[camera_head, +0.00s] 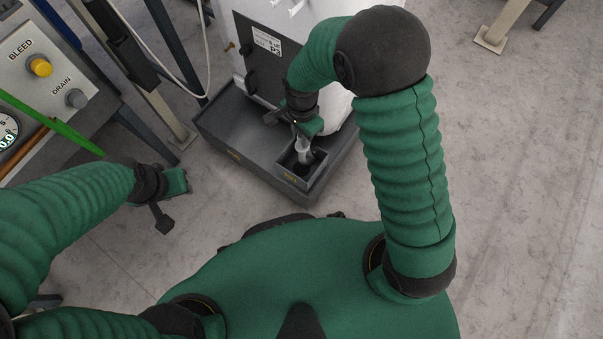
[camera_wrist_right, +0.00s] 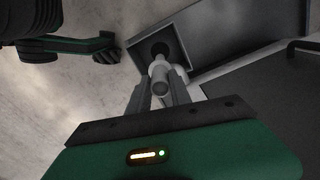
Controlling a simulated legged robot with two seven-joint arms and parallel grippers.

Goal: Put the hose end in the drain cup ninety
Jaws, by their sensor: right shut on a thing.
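The hose end (camera_head: 304,155) is a pale grey tube held in my right gripper (camera_head: 304,140). The drain cup (camera_head: 318,174) is a dark grey square box at the near corner of a dark tray. In the right wrist view the fingers (camera_wrist_right: 161,92) are shut on the hose end (camera_wrist_right: 158,74). Its tip lies over the dark hole of the drain cup (camera_wrist_right: 179,36); I cannot tell how deep it reaches. My left gripper (camera_head: 187,181) hangs apart at the left, and its finger gap is not clear.
The dark tray (camera_head: 222,125) lies on the floor under a white cabinet (camera_head: 232,55). A panel (camera_head: 60,75) with a yellow BLEED knob (camera_head: 40,67), a grey DRAIN knob (camera_head: 76,98) and a gauge stands at left.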

